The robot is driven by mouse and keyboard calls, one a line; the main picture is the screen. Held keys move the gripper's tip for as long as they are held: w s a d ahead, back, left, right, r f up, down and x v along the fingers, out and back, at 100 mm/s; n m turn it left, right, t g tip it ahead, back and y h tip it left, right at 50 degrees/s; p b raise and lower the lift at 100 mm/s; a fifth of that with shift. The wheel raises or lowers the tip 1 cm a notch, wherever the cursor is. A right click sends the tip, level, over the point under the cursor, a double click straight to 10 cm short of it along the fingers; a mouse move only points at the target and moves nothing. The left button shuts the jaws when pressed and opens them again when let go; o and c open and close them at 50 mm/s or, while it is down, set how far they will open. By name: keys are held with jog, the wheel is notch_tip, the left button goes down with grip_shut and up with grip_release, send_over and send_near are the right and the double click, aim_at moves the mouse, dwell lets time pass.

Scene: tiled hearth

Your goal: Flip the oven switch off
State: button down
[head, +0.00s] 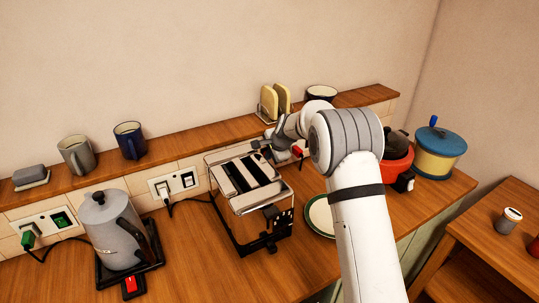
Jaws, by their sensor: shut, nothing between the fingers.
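Several switches are in view, and none is clearly marked as the oven's. A wall socket plate with a green switch (61,220) is at the left. A second plate has a dark-and-white switch (188,180) beside a white plug. A small red part (297,151) shows on the wall right beside my gripper; most of its surroundings are hidden by my arm. My gripper (262,144) is shut and empty, at the back wall just behind the toaster (246,183). I cannot tell if it touches anything. No oven is clearly visible.
A grey kettle (115,235) stands front left on a dark base with a red switch (130,285). Mugs (76,154) and a toast rack (268,104) line the shelf.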

jog(key=shift+w+a+r, duration=0.1)
jog(key=shift+r, duration=0.6)
jog(key=s+b+v, duration=0.1)
jog(key=v, duration=0.5)
jog(key=d+f+b+v, duration=0.1)
jog(key=v, duration=0.6)
jog(key=shift+s+f+b, duration=0.15)
jog(key=shift+s+b, duration=0.25)
jog(key=shift+s, duration=0.05)
jog(key=shift+d, duration=0.1)
